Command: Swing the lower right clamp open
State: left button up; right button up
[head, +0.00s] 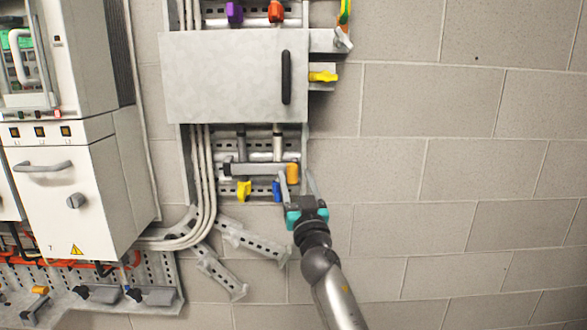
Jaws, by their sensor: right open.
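At the lower right of the wall frame, a grey bar (255,169) runs sideways and has an orange grip (292,173) at its right end; it looks like the lower right clamp, though I cannot be sure. A blue grip (276,190) and a yellow grip (244,191) hang below the bar. My right gripper (297,180) is open and comes up from below. Its fingers appear on either side of the orange grip; I cannot tell whether they touch it. My left gripper is not in view.
A grey cover plate (225,78) with a black handle (286,77) is above. A yellow lever (323,76) sticks out to its right. A white cabinet (75,190) and bundled cables (203,180) are on the left. The block wall (470,170) at right is clear.

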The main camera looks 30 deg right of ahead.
aim_at(293, 170)
jog(key=shift+x, duration=1.6)
grip_shut()
dwell(0.3)
